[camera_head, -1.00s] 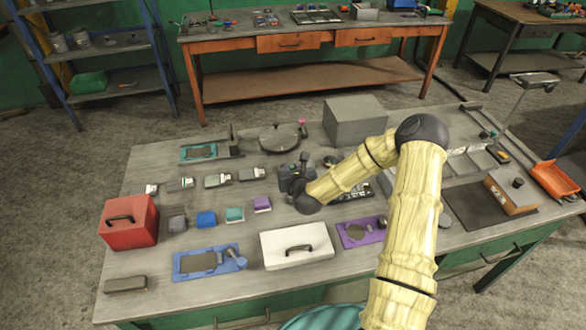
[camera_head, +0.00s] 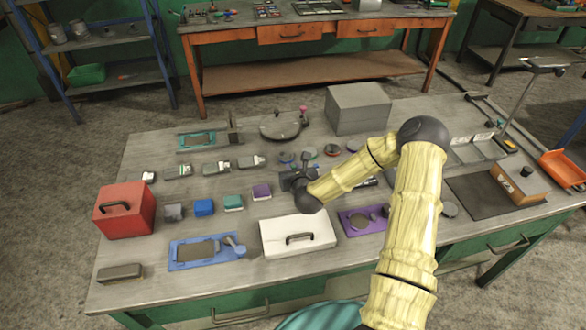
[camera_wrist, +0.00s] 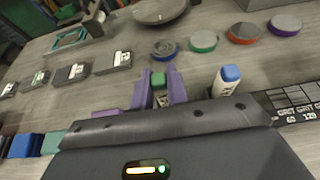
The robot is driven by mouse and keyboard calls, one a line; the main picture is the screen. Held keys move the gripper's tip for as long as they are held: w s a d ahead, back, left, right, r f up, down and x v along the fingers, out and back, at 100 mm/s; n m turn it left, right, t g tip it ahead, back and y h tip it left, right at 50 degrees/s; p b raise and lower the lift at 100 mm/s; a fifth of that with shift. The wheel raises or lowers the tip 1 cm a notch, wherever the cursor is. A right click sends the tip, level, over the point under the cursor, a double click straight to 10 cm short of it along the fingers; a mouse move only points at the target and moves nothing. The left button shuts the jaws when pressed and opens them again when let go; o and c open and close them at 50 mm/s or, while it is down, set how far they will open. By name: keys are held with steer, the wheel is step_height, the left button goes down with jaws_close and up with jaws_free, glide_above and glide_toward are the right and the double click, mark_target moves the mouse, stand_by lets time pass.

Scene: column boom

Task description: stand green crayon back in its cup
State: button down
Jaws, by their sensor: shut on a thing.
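My gripper (camera_wrist: 161,94) has its two purple fingers closed around a small green-topped piece with a pale label, which looks like the green crayon (camera_wrist: 159,79). Its lower end is hidden by my gripper body. In the head view my gripper (camera_head: 290,180) is over the middle of the table, and the crayon cannot be made out there. No tall cup is clear. A row of low round pieces lies beyond the fingers in the wrist view, one green-rimmed (camera_wrist: 204,42); whether one is the crayon's cup I cannot tell.
A blue-capped white piece (camera_wrist: 228,80) stands just right of my fingers. Blue-rimmed (camera_wrist: 165,49), red-rimmed (camera_wrist: 244,34) and purple-rimmed (camera_wrist: 285,26) round pieces lie beyond. A white case (camera_head: 270,238), red box (camera_head: 125,222) and grey box (camera_head: 358,112) occupy the table.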

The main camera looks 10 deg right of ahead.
steer(key=c, duration=1.3)
jaws_free()
steer(key=shift+s, duration=0.15)
steer(key=p+v, duration=1.1)
steer(key=v, duration=0.6)
steer(key=shift+a, duration=0.1)
stand_by(0.4)
